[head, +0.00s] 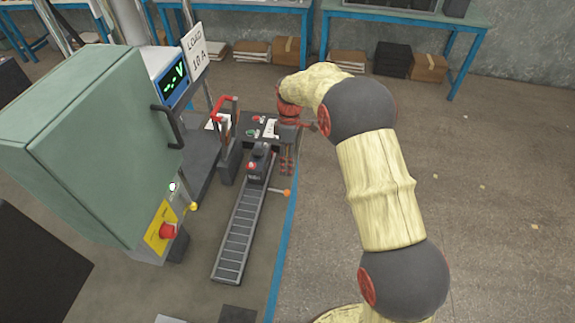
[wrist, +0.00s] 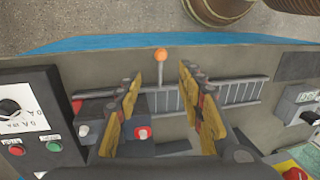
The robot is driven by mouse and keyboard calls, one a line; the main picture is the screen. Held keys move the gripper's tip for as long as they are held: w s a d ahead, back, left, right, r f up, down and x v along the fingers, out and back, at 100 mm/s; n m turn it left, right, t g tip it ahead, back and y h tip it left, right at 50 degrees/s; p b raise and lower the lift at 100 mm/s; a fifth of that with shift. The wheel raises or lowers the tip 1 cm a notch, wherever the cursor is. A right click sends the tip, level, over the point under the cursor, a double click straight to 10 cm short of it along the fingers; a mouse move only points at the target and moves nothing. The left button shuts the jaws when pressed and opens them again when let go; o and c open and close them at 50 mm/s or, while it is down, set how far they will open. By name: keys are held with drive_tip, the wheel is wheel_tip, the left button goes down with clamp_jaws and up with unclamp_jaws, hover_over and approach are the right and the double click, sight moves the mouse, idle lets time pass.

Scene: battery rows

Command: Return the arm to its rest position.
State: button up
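My arm (head: 375,190), pale yellow with dark grey joints, reaches from the lower right over the blue-edged bench. My gripper (head: 287,171) points down near the bench's right edge, just right of a dark block with a red button (head: 257,165). In the wrist view, my gripper (wrist: 160,82) has its two yellow-padded fingers wide apart, with nothing held between them. An orange-knobbed lever (wrist: 160,58) shows beyond the fingertips; the head view shows it (head: 285,192) below the gripper. I cannot tell the exact height of the fingertips above the bench.
A slotted rail (head: 235,240) runs along the bench. A red-handled switch (head: 225,110) and a control panel (wrist: 35,120) stand close to the gripper. A green cabinet (head: 90,140) and a red stop button (head: 168,230) are at left. The floor (head: 480,200) right of the arm is open.

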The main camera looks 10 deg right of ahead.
idle(0.3)
drive_tip(key=s+d+r+m+t, duration=0.2)
drive_tip(key=s+r+m, duration=0.2)
drive_tip(key=s+r, duration=0.4)
drive_tip(key=s+d+r+m+t, duration=0.3)
drive_tip(key=s+r+m, duration=0.2)
drive_tip(key=s, duration=1)
drive_tip(key=s+d+r+m+t, duration=0.2)
drive_tip(key=s+r+m, duration=0.3)
drive_tip(key=s+r, duration=0.6)
drive_tip(key=shift+s+d+r+t+h, duration=0.2)
drive_tip(key=shift+s+d+t+h, duration=0.1)
drive_tip(key=shift+s, duration=0.25)
drive_tip(key=shift+c, duration=0.9)
